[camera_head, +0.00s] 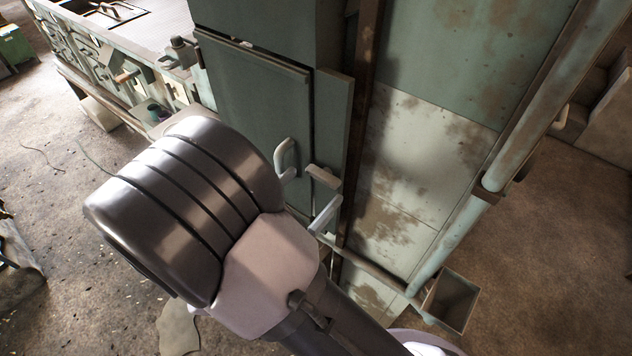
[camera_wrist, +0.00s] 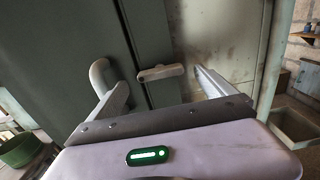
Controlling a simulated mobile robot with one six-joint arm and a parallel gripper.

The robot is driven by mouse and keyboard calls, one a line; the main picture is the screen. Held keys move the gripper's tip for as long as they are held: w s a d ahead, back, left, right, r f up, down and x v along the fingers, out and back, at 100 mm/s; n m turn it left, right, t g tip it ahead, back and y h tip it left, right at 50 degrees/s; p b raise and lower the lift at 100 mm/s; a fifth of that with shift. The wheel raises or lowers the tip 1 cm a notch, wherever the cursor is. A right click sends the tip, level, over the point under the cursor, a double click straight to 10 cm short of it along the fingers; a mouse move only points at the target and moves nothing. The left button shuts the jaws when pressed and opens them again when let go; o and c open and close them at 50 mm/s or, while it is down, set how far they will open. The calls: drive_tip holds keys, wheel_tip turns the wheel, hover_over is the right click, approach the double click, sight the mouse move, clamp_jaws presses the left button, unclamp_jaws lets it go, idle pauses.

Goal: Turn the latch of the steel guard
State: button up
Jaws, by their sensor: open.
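The steel guard is a grey-green door panel (camera_head: 255,110); it also fills the upper left of the wrist view (camera_wrist: 60,50). Its latch is a short pale bar (camera_head: 323,176) lying roughly crosswise over the door's right edge and frame. In the wrist view the latch (camera_wrist: 160,72) appears between the two fingers, near their tips, not gripped. A pale curved handle (camera_head: 285,160) sits left of the latch, close to the left finger in the wrist view. My gripper (camera_wrist: 162,80) is open and empty, pointing at the latch. In the head view my wrist hides most of it; one finger (camera_head: 325,214) shows below the latch.
A mottled pale panel (camera_head: 420,170) and a pipe (camera_head: 455,235) stand right of the door. An open box (camera_head: 452,300) is low at the right. A workbench (camera_head: 120,55) stands at the upper left. The floor at left is mostly free.

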sight(324, 175)
drive_tip(key=shift+x, duration=1.25)
drive_tip(key=shift+d, duration=0.1)
drive_tip(key=shift+c, duration=0.4)
